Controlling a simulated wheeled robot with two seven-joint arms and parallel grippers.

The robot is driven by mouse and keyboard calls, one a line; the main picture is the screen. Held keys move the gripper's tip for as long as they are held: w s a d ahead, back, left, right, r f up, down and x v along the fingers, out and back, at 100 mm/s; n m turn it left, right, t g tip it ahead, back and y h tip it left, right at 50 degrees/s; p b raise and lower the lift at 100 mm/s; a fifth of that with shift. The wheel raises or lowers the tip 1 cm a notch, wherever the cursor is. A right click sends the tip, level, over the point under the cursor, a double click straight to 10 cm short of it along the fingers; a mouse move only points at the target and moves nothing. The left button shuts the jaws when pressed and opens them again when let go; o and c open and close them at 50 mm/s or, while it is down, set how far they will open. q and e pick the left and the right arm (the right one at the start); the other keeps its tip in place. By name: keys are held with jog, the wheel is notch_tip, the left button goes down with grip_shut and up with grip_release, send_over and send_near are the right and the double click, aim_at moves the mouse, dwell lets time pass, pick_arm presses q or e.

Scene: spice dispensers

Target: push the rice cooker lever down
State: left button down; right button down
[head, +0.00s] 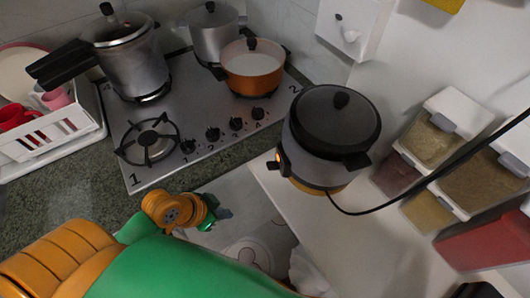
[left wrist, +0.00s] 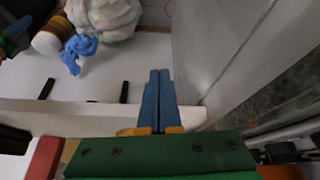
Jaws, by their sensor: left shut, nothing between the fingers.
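The rice cooker (head: 330,135) is a grey round pot with a dark lid, standing on a white counter. Its small black lever (head: 276,164) shows on its left side, beside a glowing orange light. My left gripper (head: 222,213) is left of the cooker and nearer the picture's bottom, apart from the lever. In the left wrist view its two blue fingers (left wrist: 160,85) lie together, shut and empty. The cooker and lever cannot be made out in that view. My right gripper is not in view.
A stove (head: 195,120) with several pots stands at the back left. A black cable (head: 430,180) runs right from the cooker. Spice dispensers (head: 430,140) line the right wall. A white counter edge (left wrist: 60,112) lies close to the gripper in the left wrist view.

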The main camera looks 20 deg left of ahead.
aim_at(272, 166)
pick_arm(q)
jog(key=w+r+m+t+h, duration=0.1)
jog(key=w+r+m+h, duration=0.1)
jog(key=w+r, duration=0.2)
jog(key=w+r+m+t+h, duration=0.1)
jog(key=w+r+m+h, duration=0.1)
jog(key=r, duration=0.9)
jog(key=shift+w+r+m+h, duration=0.25)
jog(key=shift+w+m+h, duration=0.15)
jog(key=shift+w+h, duration=0.5)
jog(key=shift+w+a, duration=0.1)
jog(key=x, duration=1)
jog(key=shift+w, duration=0.15)
